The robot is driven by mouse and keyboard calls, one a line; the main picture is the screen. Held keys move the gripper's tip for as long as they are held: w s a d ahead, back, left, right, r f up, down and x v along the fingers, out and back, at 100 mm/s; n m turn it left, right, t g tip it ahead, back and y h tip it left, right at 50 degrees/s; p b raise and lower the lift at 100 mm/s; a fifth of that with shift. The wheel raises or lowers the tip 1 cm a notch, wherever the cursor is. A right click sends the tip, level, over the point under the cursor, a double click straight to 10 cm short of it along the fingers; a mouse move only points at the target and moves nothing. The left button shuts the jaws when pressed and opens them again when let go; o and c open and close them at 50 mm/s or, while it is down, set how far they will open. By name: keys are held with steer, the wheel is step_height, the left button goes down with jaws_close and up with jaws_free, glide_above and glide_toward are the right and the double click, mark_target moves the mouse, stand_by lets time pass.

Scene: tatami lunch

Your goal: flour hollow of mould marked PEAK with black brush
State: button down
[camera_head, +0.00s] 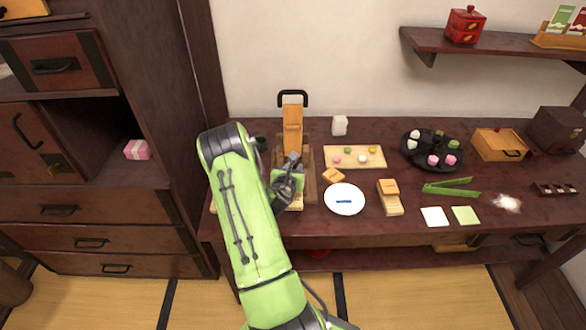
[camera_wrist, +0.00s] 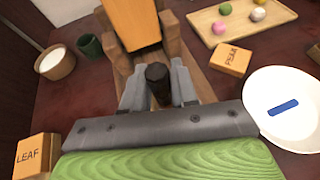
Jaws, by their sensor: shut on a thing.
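My gripper (camera_head: 291,168) is over the table in front of the wooden press. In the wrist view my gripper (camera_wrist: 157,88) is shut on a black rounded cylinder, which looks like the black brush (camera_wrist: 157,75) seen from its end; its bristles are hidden. The mould marked PEAK (camera_wrist: 232,57) is a small light-wood block, to the right of my gripper and apart from it. It also shows in the head view (camera_head: 333,175), left of the white plate's upper edge. I cannot make out its hollow.
The wooden press with its orange lever (camera_head: 293,120) stands just beyond my gripper. A block marked LEAF (camera_wrist: 35,155), a bowl of white stuff (camera_wrist: 54,62) and a green cup (camera_wrist: 89,45) are left. A white plate (camera_head: 344,210) and a sweets board (camera_head: 375,163) are right.

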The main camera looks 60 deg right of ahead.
steer(key=shift+s+a, duration=0.15)
steer(key=shift+a, duration=0.2)
steer(key=shift+s+d+p, duration=0.15)
steer(key=shift+d+p, duration=0.15)
steer(key=shift+p, duration=0.1)
steer(key=shift+w+a, duration=0.2)
steer(key=shift+w, duration=0.2)
steer(key=shift+s+d+p, duration=0.1)
steer(key=shift+d+p, duration=0.2)
steer(key=shift+p, duration=0.15)
steer(key=shift+s+a, duration=0.2)
steer(key=shift+a, duration=0.2)
